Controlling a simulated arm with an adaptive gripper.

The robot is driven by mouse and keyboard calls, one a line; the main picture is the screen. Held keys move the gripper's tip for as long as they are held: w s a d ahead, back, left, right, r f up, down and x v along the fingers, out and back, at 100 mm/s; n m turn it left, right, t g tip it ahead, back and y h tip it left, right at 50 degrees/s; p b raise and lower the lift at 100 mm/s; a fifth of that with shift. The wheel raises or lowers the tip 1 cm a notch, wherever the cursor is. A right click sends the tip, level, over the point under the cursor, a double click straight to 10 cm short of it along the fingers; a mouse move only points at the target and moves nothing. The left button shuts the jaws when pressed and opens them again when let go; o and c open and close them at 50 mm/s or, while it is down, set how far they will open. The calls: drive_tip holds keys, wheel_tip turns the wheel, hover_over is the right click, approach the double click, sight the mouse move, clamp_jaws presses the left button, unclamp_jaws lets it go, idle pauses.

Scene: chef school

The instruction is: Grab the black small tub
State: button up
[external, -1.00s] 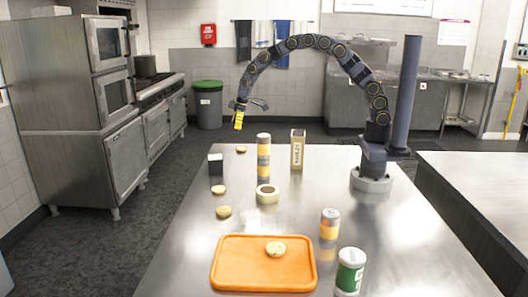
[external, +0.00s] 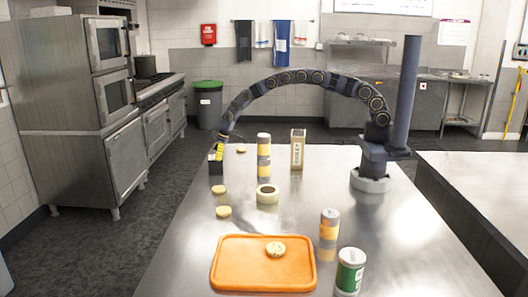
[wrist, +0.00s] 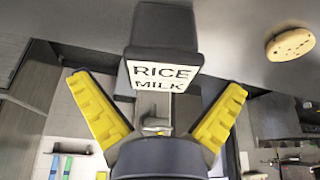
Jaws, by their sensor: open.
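The black small tub (external: 216,169) stands at the far left edge of the steel table. In the wrist view, a dark box-shaped tub (wrist: 162,28) with a white face reading "RICE MILK" lies between and just beyond my yellow fingers. My gripper (external: 217,153) is at the tub from above, with its fingers spread apart on either side of it in the wrist view. I cannot tell whether either finger touches it. The gripper hides the tub's upper part in the external view.
A round cookie (external: 219,190) lies just in front of the tub, and another (external: 241,149) behind it to the right. An orange tray (external: 230,270) lies in front.

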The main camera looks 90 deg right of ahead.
drive_tip(key=shift+x, duration=1.45)
drive_tip(key=shift+a, duration=0.1)
drive_tip(key=c, duration=1.1)
